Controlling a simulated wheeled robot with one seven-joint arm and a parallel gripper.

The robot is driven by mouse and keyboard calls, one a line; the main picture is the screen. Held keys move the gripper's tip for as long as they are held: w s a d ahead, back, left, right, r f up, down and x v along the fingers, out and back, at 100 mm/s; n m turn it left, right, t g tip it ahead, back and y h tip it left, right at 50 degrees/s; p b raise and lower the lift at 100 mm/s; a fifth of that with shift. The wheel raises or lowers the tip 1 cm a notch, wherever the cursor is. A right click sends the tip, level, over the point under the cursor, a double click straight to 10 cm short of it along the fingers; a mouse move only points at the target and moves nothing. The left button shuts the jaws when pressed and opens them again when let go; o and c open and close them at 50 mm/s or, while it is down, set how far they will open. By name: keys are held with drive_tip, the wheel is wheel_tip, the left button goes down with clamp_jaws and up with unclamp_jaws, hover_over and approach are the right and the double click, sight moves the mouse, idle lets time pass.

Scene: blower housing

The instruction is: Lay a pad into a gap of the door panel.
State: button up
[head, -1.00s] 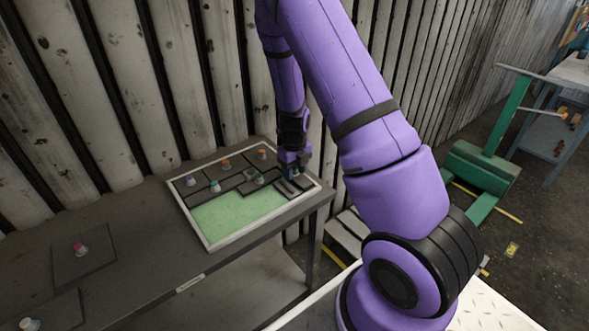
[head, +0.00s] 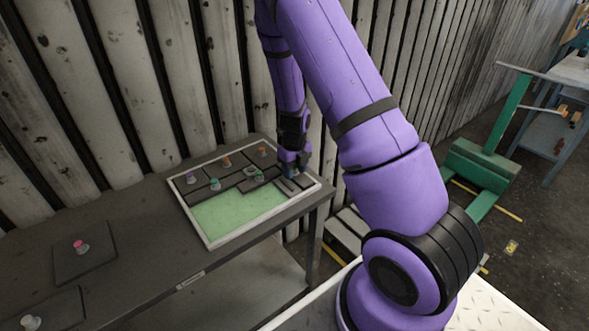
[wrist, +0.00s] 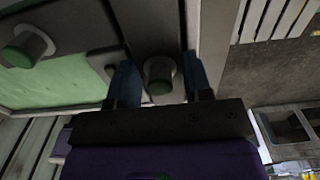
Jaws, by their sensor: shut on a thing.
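The door panel (head: 204,238) is a light-rimmed tray on the dark table. Dark pads with coloured knobs, such as one with a teal knob (head: 215,185), fill its far part, and bare green floor (head: 235,212) shows in its near part. My gripper (head: 292,172) is low over the panel's right end. In the wrist view its two blue fingers (wrist: 158,82) stand on either side of a grey knob with a green end (wrist: 159,77). The knob's pad (wrist: 150,25) lies beside the panel's rim. The finger contact is hard to see at this angle.
A corrugated wall (head: 150,90) stands close behind.

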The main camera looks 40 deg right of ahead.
drive_tip(key=shift+f, duration=0.1)
drive_tip(key=o, duration=1)
drive_tip(key=shift+s+a, duration=0.1)
drive_tip(key=shift+d, duration=0.25)
drive_tip(key=c, duration=0.3)
